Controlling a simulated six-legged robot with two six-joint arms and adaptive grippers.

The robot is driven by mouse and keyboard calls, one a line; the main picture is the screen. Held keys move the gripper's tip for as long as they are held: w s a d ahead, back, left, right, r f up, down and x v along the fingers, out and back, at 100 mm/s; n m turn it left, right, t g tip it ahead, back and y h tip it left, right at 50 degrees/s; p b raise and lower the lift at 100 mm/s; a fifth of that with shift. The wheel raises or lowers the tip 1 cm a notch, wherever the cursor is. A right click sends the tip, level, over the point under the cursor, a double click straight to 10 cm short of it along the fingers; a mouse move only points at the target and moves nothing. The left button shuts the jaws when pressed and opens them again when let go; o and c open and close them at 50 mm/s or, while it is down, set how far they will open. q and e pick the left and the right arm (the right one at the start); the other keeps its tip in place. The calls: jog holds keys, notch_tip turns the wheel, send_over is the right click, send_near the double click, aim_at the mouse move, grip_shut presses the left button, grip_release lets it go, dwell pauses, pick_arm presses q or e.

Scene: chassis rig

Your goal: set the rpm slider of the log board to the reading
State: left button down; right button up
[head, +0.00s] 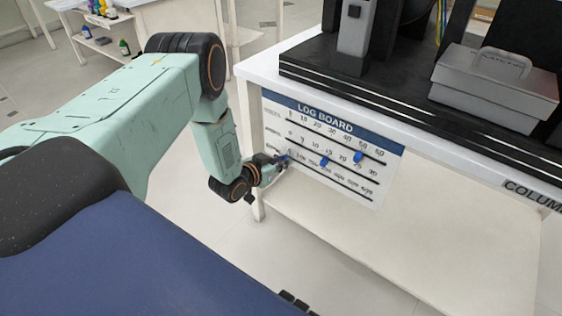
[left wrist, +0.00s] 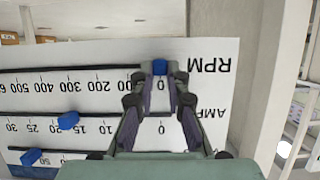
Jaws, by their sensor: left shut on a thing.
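The log board (head: 335,125) is a white panel with a blue header on the front of the bench, with printed scales and dark slots. In the left wrist view it appears upside down, and the RPM row is at the top. The blue RPM slider knob (left wrist: 160,67) sits at the 0 mark of its scale. My left gripper (head: 283,162) is at the left end of the board's lowest row. In the left wrist view its fingertips (left wrist: 158,76) are shut on the RPM knob. No rpm reading can be made out.
The AMP row's blue knob (left wrist: 68,121) is between 15 and 20, and another blue knob (head: 358,157) is on the board's top row. A grey case (head: 490,90) and dark equipment stand on the bench (head: 430,146). The space below the board is open.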

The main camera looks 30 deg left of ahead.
dwell(0.3)
pick_arm(q)
jog(key=d, duration=0.5)
jog(key=s+d+p, duration=0.1)
jog(key=d, duration=1)
jog(key=shift+s+d+p, duration=0.25)
jog(key=shift+d+p, duration=0.1)
jog(key=shift+d, duration=0.05)
jog(key=c, duration=1.3)
grip_release()
jog(key=v, duration=1.2)
